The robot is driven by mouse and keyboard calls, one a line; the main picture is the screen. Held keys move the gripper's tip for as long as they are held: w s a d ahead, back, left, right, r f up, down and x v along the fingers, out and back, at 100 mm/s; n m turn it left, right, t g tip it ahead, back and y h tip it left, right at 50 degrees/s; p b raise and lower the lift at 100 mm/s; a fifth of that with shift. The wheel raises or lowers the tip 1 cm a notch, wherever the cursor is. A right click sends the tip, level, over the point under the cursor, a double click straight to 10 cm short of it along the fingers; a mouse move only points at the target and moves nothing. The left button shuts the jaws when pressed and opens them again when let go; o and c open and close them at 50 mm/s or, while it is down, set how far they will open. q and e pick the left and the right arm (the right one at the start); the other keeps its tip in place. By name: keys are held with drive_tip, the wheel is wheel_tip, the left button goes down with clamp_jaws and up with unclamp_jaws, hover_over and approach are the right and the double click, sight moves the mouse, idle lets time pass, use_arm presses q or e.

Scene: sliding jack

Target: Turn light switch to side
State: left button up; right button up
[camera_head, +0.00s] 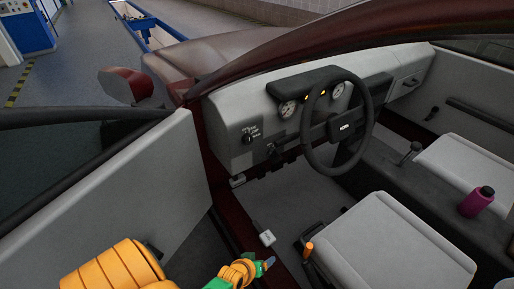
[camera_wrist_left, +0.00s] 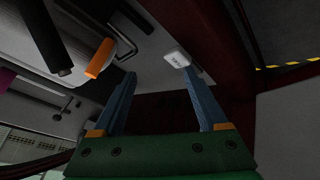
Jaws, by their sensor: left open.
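A dark round knob (camera_head: 247,136), which looks like the light switch, sits on the grey dashboard left of the steering wheel. Small markings show beside it; its exact turn is too small to tell. My left gripper (camera_head: 265,264) is low at the bottom middle of the head view, by the door sill, well below and apart from the knob. In the left wrist view its two blue fingers (camera_wrist_left: 160,75) are spread apart with nothing between them. The knob cannot be made out in the wrist view. My right gripper is not in view.
The steering wheel (camera_head: 338,120) stands right of the knob. The open door (camera_head: 120,195) is on the left. A white pad (camera_head: 267,238) and an orange-handled lever (camera_head: 308,250) are near the gripper, beside the seat (camera_head: 390,250). A purple bottle (camera_head: 477,201) stands further right.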

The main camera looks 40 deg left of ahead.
use_arm(q)
drive_tip(key=w+a+r+n+t+y+b, duration=0.35)
drive_tip(key=w+a+r+n, duration=0.35)
drive_tip(key=w+r, duration=0.3)
drive_tip(key=n+t+y+b, duration=0.2)
drive_tip(key=n+t+y, duration=0.3)
drive_tip(key=n, duration=0.4)
approach(247, 142)
drive_tip(key=w, duration=0.2)
drive_tip(key=shift+g, duration=0.25)
drive_tip(key=x, duration=0.3)
drive_tip(key=b+x, duration=0.1)
drive_tip(key=x, duration=0.3)
drive_tip(key=shift+s+a, duration=0.1)
drive_tip(key=shift+a, duration=0.4)
drive_tip(key=shift+r, duration=0.1)
